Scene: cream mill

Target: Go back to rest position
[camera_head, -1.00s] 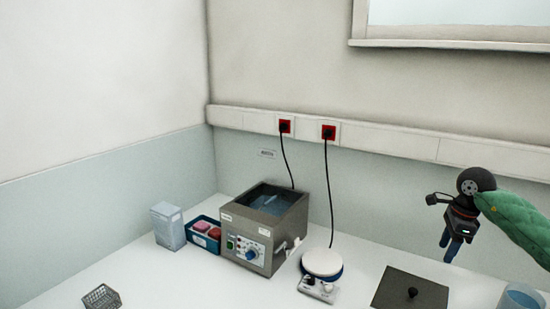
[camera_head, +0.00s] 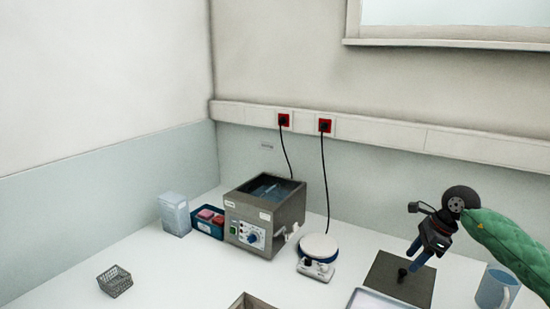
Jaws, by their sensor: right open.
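My right gripper (camera_head: 415,258) hangs at the right, on a green-sleeved arm that comes in from the right edge. Its blue fingers point down and to the left, over the dark flat plate with a black knob (camera_head: 417,285). The fingers look apart with nothing between them. Whether they touch the knob cannot be told from this view. My left gripper is not in view.
A steel water bath (camera_head: 288,215) stands open at the back, beside a white-topped hotplate (camera_head: 318,247). A blue tray (camera_head: 206,229) with pink items, a clear box (camera_head: 174,214) and a wire basket (camera_head: 115,281) are left. A blue mug (camera_head: 496,289) stands at right.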

